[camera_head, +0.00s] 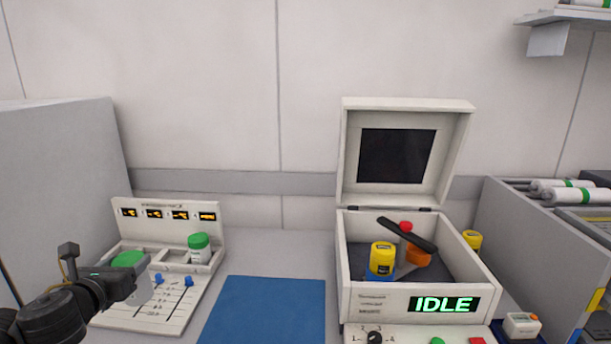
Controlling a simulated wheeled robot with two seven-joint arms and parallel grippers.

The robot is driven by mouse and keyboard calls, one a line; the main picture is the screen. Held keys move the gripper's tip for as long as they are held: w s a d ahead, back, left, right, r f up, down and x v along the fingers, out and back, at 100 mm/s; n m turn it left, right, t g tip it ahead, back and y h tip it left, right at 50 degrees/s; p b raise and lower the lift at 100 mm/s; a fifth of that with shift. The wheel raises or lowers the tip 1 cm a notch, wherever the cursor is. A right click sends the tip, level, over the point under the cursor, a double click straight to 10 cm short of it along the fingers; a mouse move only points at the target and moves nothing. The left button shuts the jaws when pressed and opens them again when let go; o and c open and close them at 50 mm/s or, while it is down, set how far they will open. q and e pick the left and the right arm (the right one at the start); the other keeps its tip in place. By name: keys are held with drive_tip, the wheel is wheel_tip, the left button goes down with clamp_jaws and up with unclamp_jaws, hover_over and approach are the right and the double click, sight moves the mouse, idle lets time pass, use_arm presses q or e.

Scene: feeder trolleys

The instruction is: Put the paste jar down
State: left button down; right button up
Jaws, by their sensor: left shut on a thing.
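A jar with a green lid (129,260) and a pale body is in the lower left of the head view. My left gripper (126,285) is shut on this paste jar, at the left side of the white slotted station (150,322). The jar's lower part overlaps the station in the picture, and I cannot tell whether it touches it. A second green-lidded jar (199,247) stands at the station's right rear. My right gripper is not in view.
A bare blue mat (265,308) lies right of the station. An open-lidded white machine reading IDLE (443,304) holds a yellow-lidded jar (382,258), a black bar (407,234) and an orange item (418,257). Grey panels (60,180) rise at the left.

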use_arm(q)
drive_tip(key=w+d+r+m+h, duration=0.1)
drive_tip(key=d+m+h, duration=0.1)
drive_tip(key=d, duration=2)
drive_tip(key=shift+r+h, duration=0.25)
drive_tip(key=shift+h, duration=0.05)
drive_tip(key=shift+w+a, duration=0.1)
